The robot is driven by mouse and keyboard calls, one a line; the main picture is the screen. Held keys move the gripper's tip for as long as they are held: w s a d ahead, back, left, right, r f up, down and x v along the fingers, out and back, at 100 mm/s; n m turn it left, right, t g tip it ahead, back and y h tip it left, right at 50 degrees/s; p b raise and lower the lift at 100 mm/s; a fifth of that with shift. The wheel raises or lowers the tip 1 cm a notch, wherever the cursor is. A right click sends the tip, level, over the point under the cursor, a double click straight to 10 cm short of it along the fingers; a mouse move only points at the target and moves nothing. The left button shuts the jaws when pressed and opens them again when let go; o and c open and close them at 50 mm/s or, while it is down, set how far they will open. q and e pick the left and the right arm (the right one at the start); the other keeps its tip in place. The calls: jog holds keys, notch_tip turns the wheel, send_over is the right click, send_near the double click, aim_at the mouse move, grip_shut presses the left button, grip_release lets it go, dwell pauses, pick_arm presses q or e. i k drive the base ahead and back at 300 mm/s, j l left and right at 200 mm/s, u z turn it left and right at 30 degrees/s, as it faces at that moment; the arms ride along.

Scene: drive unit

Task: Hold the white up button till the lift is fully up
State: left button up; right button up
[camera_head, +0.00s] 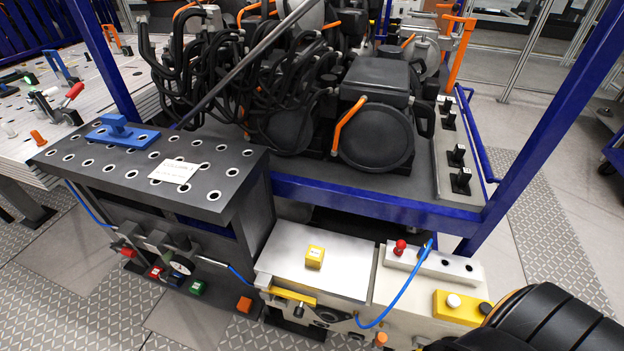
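The white button (453,300) sits on a yellow control box (460,309) at the lower right, beside a black button (485,308). Nothing is seen touching the white button. A black ribbed part, which looks like my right arm, fills the bottom right corner just right of the box; no fingertips of it can be made out. My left gripper is out of view.
A dark perforated table (215,185) with a blue handled block (122,132) stands at left. A blue-framed rack (385,208) holds black drive units and cables behind. A blue hose (398,297) loops left of the control box. Floor is free at far right.

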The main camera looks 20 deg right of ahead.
aim_at(454, 300)
jog(key=l+z, duration=0.1)
jog(key=z, duration=2.3)
